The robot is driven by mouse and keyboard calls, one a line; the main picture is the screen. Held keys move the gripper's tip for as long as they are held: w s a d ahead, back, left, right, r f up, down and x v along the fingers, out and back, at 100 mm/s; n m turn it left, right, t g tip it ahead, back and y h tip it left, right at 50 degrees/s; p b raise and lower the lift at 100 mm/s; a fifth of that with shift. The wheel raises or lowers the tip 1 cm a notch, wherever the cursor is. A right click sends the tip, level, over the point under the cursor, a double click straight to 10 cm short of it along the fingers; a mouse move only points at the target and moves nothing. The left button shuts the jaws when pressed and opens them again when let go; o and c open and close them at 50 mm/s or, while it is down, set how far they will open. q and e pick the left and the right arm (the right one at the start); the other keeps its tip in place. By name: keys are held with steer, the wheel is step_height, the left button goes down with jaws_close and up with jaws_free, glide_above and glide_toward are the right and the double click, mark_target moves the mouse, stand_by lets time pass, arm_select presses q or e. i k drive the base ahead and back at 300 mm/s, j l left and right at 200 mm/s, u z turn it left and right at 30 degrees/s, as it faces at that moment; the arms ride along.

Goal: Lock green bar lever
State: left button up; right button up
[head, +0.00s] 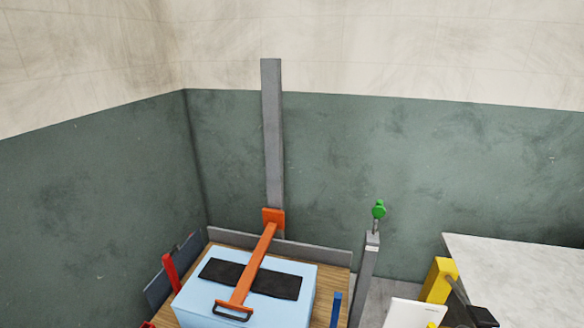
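A small green part (379,210) with a rounded knob sits on top of a slim grey post (368,275), right of the press. No other green bar or lever shows, and I cannot tell whether this part is locked. An orange bar (261,258) with a dark handle (233,313) at its near end runs from a tall grey column (271,135) over a light blue foam block (250,312). Neither of my grippers can be made out in the head view.
A black pad (222,272) lies on the block, under the bar. A red upright (170,273) and a blue upright (336,309) flank the block. A yellow part (439,280) stands beside a pale table (515,265) on the right. Walls close off the back and left.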

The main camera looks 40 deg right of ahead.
mark_target(378, 212)
steer(key=z, duration=1.9)
